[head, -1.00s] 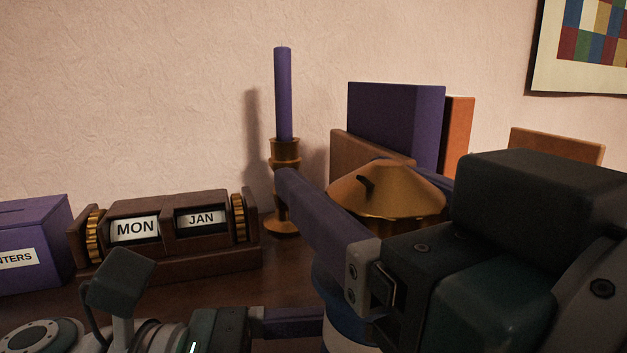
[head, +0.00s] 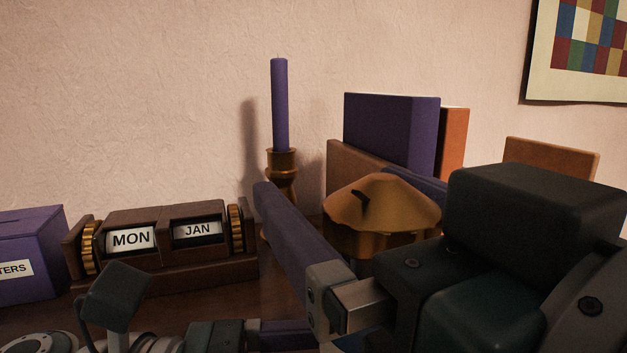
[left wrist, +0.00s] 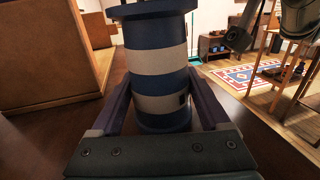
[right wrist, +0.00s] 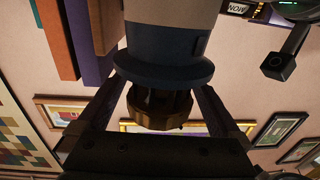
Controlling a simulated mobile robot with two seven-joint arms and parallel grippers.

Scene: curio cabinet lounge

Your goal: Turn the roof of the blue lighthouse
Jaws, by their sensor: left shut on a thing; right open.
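My left gripper (left wrist: 158,92) is shut on the tower low down, one finger on each side; in the head view the lower tower is mostly hidden by my right arm. My right gripper (head: 340,190) is open around the roof, one finger at its left and one behind its right side. The right wrist view shows the roof (right wrist: 160,108) upside down between the spread fingers, below the blue gallery ring (right wrist: 163,72).
A wooden calendar block (head: 165,245) stands left of the lighthouse, beside a purple letter box (head: 30,255). A purple candle in a brass holder (head: 282,165) stands close behind my right finger. Purple and brown books (head: 392,130) stand right behind the roof.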

